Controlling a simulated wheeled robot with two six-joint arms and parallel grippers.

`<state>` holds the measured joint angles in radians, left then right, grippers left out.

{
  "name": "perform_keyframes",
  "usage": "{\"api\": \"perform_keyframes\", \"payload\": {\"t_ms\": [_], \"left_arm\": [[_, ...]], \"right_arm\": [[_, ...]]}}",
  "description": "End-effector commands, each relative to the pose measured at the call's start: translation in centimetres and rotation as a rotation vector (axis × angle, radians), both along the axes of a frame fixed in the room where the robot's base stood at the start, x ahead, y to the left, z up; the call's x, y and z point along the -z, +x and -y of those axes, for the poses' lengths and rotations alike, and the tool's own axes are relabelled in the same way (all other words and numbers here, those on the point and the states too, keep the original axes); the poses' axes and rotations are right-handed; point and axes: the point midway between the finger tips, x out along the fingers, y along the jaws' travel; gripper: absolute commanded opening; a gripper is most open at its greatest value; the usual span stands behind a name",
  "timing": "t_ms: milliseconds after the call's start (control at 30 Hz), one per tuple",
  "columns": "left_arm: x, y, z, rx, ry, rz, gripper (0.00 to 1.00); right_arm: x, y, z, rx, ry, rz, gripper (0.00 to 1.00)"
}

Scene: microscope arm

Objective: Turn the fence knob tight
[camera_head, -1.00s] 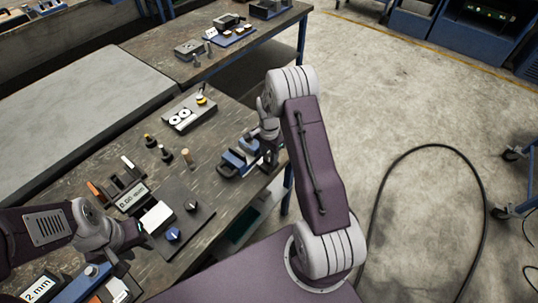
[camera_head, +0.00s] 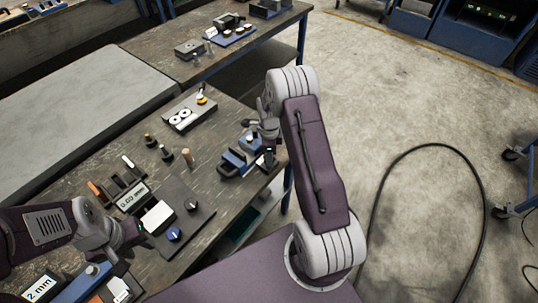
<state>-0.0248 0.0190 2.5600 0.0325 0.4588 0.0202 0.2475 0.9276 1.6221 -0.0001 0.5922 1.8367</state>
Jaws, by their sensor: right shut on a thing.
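A dark plate (camera_head: 200,219) on the bench carries a blue knob (camera_head: 174,234), a black knob (camera_head: 191,205) and a white block (camera_head: 158,215). Which knob is the fence knob I cannot tell. My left gripper (camera_head: 139,234) is low at the plate's left side, close to the white block; its fingers are too small to judge. A small blue and grey vise-like fixture (camera_head: 234,163) sits at the bench's right edge. My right gripper (camera_head: 262,147) is shut on a small dark part at the fixture's right end, largely hidden by the fingers.
Blue and white gauge parts (camera_head: 100,272) lie near my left arm.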

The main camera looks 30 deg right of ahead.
Motion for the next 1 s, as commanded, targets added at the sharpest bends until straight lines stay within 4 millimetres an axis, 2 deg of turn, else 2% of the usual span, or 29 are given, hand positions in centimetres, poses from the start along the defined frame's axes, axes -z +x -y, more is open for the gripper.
{"api": "perform_keyframes", "payload": {"t_ms": [233, 700, 733, 800, 1000], "left_arm": [[-0.04, 0.00, 0.00, 0.000, 0.000, 0.000, 0.36], [-0.04, 0.00, 0.00, 0.000, 0.000, 0.000, 0.36], [-0.04, 0.00, 0.00, 0.000, 0.000, 0.000, 0.36], [-0.04, 0.00, 0.00, 0.000, 0.000, 0.000, 0.36], [-0.04, 0.00, 0.00, 0.000, 0.000, 0.000, 0.36]], "right_arm": [[-0.07, 0.09, 0.06, 0.061, -0.001, 0.003, 0.00], [-0.08, 0.09, 0.06, 0.072, -0.001, 0.003, 0.00], [-0.08, 0.10, 0.06, 0.072, -0.001, 0.003, 0.43], [-0.07, 0.09, 0.06, 0.072, -0.001, 0.003, 0.62], [-0.04, 0.04, 0.03, 0.072, -0.001, 0.001, 0.62]]}}
